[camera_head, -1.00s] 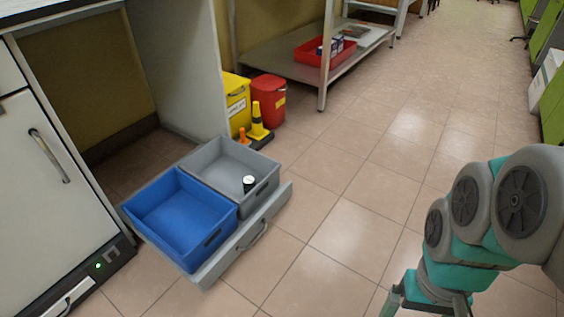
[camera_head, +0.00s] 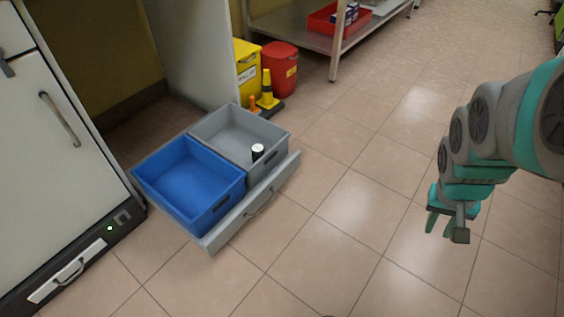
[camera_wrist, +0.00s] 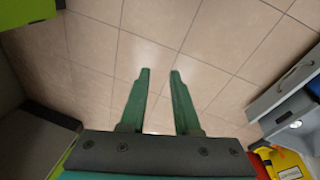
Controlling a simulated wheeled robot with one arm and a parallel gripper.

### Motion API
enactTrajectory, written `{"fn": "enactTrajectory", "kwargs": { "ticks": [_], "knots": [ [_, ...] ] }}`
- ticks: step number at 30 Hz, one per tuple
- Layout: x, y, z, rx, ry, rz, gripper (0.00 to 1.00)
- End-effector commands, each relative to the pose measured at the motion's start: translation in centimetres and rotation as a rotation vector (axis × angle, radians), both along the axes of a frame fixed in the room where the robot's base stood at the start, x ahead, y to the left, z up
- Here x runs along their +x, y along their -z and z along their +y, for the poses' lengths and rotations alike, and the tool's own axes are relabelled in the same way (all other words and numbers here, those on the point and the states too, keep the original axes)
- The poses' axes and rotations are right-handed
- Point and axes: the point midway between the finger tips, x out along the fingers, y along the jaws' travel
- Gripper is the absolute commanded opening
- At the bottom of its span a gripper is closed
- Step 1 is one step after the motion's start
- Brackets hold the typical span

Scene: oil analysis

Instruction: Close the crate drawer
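The crate drawer (camera_head: 284,178) is pulled out low over the floor, with a grey front panel and a bar handle (camera_head: 262,201). It holds a blue crate (camera_head: 222,208) and a grey crate (camera_head: 272,136); a small black and white item (camera_head: 258,152) is in the grey crate. My gripper (camera_head: 447,226) is to the right of the drawer, above bare floor and apart from it. In the wrist view my gripper (camera_wrist: 160,72) has its two green fingers apart with nothing between them. The drawer front (camera_wrist: 281,90) shows at the right there.
A yellow bin (camera_head: 247,70), a red bin (camera_head: 281,66) and a yellow cone (camera_head: 267,90) stand behind the drawer. A white cabinet (camera_head: 55,130) is at the left. The tiled floor between drawer and gripper is clear.

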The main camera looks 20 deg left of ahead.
Motion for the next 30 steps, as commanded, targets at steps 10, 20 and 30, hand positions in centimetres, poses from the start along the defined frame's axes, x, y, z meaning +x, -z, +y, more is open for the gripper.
{"fn": "enactTrajectory", "kwargs": {
  "ticks": [10,20,30],
  "knots": [
    [14.1,5.6,-3.7,-0.072,-0.003,-0.233,0.0],
    [24.9,13.1,-2.3,0.021,-0.077,-0.427,0.0],
    [31.1,22.7,3.9,0.291,-0.154,-0.554,0.0]
  ]
}}
